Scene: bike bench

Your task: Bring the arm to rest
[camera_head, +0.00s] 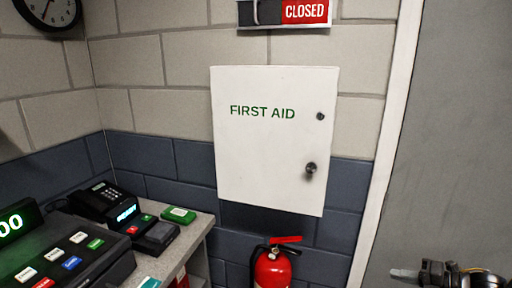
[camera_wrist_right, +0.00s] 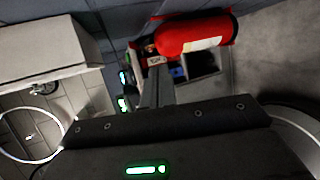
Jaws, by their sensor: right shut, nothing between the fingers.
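My right gripper (camera_head: 405,273) shows at the bottom right of the head view, in front of the grey door. Its fingers are together and point left, with nothing between them. In the right wrist view the shut fingers (camera_wrist_right: 156,95) stick out from the dark gripper body. My left gripper is in neither view.
A white first aid cabinet (camera_head: 265,150) hangs shut on the wall. A red fire extinguisher (camera_head: 272,268) is below it and also shows in the right wrist view (camera_wrist_right: 195,36). A counter (camera_head: 195,231) at left holds a card terminal (camera_head: 100,203) and a register (camera_head: 75,262).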

